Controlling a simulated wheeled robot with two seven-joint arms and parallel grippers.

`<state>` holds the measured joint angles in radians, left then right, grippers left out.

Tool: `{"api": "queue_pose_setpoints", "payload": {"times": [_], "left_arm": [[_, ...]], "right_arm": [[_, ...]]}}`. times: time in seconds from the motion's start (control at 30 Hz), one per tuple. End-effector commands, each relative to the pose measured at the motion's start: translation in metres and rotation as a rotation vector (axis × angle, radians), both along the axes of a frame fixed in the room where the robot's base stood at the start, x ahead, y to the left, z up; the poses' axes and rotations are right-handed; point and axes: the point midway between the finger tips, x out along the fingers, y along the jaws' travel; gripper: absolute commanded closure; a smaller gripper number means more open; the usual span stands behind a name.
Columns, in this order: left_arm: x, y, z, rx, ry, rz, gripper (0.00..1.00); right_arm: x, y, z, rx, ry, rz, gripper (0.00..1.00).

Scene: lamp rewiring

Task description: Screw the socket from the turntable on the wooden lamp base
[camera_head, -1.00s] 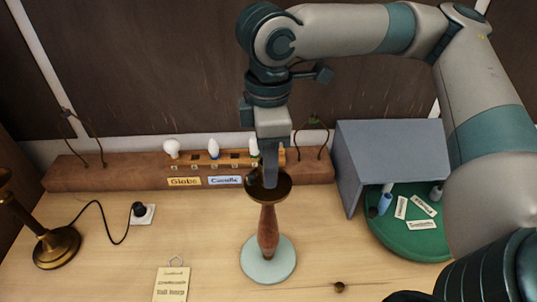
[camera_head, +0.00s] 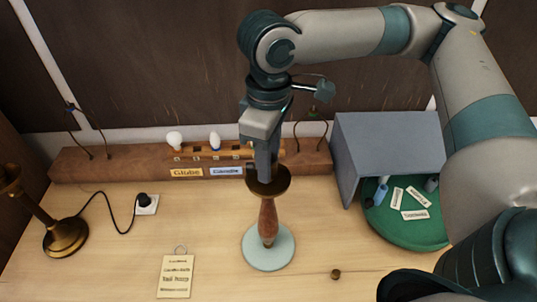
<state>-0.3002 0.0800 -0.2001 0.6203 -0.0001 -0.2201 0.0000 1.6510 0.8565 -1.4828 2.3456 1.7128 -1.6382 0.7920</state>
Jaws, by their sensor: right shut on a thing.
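The wooden lamp base (camera_head: 268,220) stands upright on a pale round disc (camera_head: 268,258), with a dark brass dish (camera_head: 280,187) at its top. My right gripper (camera_head: 264,176) points down into the dish and is shut on the socket (camera_head: 252,173). Only a dark bit of the socket shows beside the fingers, so I cannot tell how it sits on the base. The green turntable (camera_head: 405,237) is at the right, partly under a grey cover, with pale labels and small blue and dark parts on it. My left gripper is not in view.
A tag (camera_head: 176,276) and a small brass piece (camera_head: 336,274) lie in front.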

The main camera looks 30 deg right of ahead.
Motion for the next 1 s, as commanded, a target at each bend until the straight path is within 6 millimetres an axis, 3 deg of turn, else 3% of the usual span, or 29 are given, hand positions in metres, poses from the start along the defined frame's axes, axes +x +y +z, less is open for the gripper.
{"api": "queue_pose_setpoints", "payload": {"times": [0.03,0.5,1.0], "left_arm": [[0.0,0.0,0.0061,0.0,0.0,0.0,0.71],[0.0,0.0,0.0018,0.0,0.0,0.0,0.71],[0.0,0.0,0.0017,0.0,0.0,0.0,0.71]], "right_arm": [[-0.0007,0.0002,0.0027,0.0,0.003,-0.047,0.92],[-0.0002,0.0005,-0.0008,0.0,0.0,-0.484,0.92],[-0.0001,0.0006,-0.0009,0.0,0.0,-0.55,0.92]]}}
